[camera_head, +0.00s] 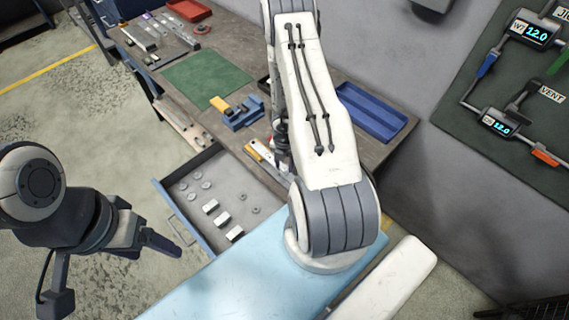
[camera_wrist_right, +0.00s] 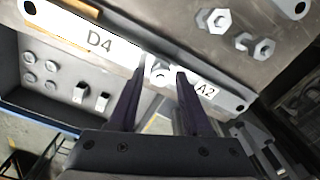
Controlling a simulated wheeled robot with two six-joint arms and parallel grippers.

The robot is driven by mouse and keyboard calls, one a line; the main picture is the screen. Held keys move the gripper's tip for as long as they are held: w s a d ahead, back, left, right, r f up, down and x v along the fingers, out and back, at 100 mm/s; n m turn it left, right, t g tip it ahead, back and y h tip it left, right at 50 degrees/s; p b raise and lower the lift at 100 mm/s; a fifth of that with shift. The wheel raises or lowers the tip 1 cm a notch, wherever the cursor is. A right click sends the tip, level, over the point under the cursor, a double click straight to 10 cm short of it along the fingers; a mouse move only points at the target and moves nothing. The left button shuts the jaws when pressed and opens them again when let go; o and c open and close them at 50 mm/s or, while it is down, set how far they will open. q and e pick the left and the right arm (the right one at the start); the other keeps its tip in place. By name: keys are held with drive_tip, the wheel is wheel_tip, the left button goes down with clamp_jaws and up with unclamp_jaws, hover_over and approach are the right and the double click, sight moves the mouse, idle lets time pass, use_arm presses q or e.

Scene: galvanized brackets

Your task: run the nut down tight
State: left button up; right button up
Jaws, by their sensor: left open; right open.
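A galvanized bracket bar (camera_wrist_right: 115,42) with labels D4 and A2 crosses the right wrist view. A hex nut (camera_wrist_right: 160,73) sits at the bar between the two labels. My right gripper (camera_wrist_right: 162,74) is open, its dark fingertips on either side of the nut; I cannot tell whether they touch it. In the head view the bar (camera_head: 258,155) shows as a pale strip at the bench edge, and my right arm hides most of it and the nut. My left gripper (camera_head: 160,244) is open and empty, left of the open drawer.
Two larger hex pieces (camera_wrist_right: 215,21) (camera_wrist_right: 262,48) lie on the bench behind the bar. An open drawer (camera_head: 185,217) holds loose nuts and pale blocks. A green mat (camera_head: 205,78), a blue fixture (camera_head: 243,113) and a blue tray (camera_head: 368,112) are on the bench.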

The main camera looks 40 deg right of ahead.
drive_tip(key=n, duration=0.9)
drive_tip(key=shift+n, duration=0.4)
drive_tip(key=n, duration=0.4)
drive_tip(key=shift+n, duration=0.3)
drive_tip(key=n, duration=0.5)
clamp_jaws()
